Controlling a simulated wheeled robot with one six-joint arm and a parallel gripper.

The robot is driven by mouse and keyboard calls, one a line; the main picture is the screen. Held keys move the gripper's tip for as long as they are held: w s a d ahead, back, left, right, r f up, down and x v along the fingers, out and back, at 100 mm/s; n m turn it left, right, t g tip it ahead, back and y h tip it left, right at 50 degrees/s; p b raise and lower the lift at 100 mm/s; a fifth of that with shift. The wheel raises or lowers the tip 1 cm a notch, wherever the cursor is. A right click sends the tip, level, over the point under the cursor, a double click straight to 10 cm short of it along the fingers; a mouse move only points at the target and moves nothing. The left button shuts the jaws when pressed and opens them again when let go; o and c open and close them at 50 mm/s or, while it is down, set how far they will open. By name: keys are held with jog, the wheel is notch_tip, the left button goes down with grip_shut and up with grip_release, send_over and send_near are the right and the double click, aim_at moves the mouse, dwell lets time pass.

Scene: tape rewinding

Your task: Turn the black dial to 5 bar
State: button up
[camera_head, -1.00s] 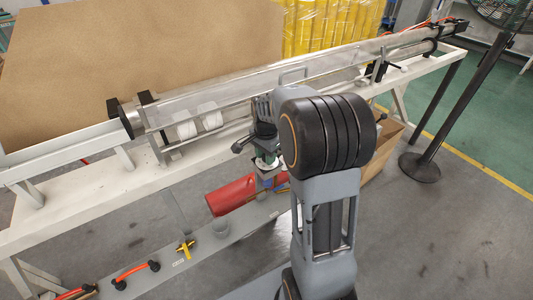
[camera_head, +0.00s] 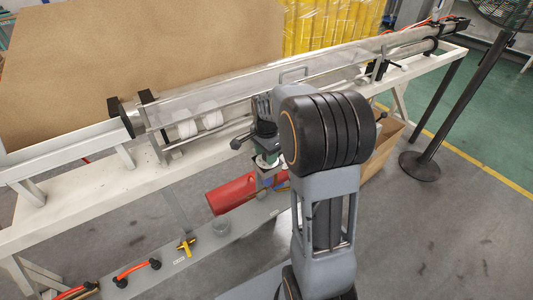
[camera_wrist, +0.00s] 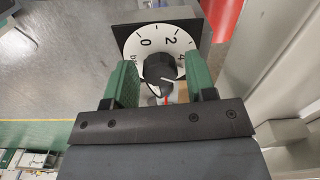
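The scale sits on a dark panel (camera_wrist: 190,21). A thin pale line shows on the dial and a small red mark just below it, but I cannot read the exact setting. My gripper (camera_wrist: 160,77) has its two green fingers on either side of the dial, with gaps to it; the lower part of the scale is hidden by the fingers and gripper body. In the head view my arm hides the dial.
A red cylinder (camera_head: 232,194) lies below the bench, close to my gripper. A long clear tube (camera_head: 250,88) with white rolls (camera_head: 210,115) runs along the white bench. A cardboard box (camera_head: 383,150) stands behind my arm. Open floor (camera_head: 430,235) lies to the right.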

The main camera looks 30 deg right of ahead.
jog(key=shift+o, duration=0.7)
notch_tip(320, 180, up, 14)
jog(key=p, duration=0.1)
jog(key=shift+p, duration=0.35)
jog(key=shift+f, duration=0.1)
